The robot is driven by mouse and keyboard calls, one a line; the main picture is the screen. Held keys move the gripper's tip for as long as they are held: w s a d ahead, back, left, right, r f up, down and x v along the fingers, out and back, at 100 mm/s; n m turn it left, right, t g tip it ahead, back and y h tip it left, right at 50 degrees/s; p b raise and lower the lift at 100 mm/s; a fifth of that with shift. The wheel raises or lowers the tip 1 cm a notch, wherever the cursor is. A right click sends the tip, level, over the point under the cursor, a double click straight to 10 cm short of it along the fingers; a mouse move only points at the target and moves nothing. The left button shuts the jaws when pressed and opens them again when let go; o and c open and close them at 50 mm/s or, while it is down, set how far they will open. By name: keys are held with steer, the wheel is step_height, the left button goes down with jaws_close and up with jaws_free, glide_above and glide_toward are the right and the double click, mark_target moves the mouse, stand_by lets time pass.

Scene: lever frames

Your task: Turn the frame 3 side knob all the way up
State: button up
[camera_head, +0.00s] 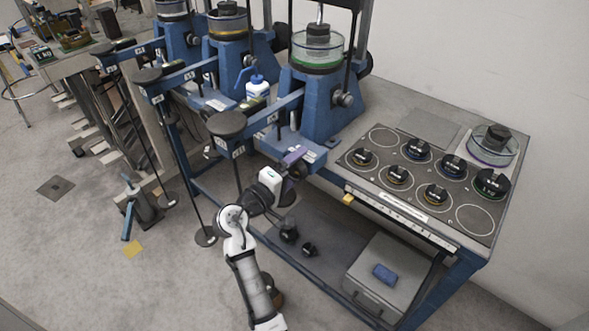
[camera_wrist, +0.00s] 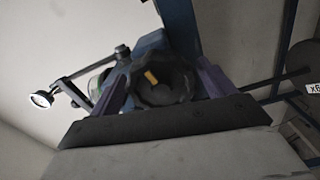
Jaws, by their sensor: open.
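A dark round knob (camera_wrist: 158,82) with a yellow mark on its face fills the middle of the wrist view. The two purple fingers of my gripper (camera_wrist: 166,76) stand apart, one on each side of it. Whether they touch it cannot be told. In the head view my gripper (camera_head: 294,159) is at the front of the nearest blue lever frame (camera_head: 327,104), below its arm. The knob is largely hidden there by my gripper. The frame's number cannot be read at the knob.
A bench panel (camera_head: 418,179) with several dark-topped weights lies to the right. A blue-and-white bottle (camera_head: 257,88) stands behind the nearest lever arm. A grey box (camera_head: 386,278) with a blue block sits on the lower shelf. Two more lever frames stand farther left.

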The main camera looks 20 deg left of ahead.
steer(key=shift+v, duration=3.15)
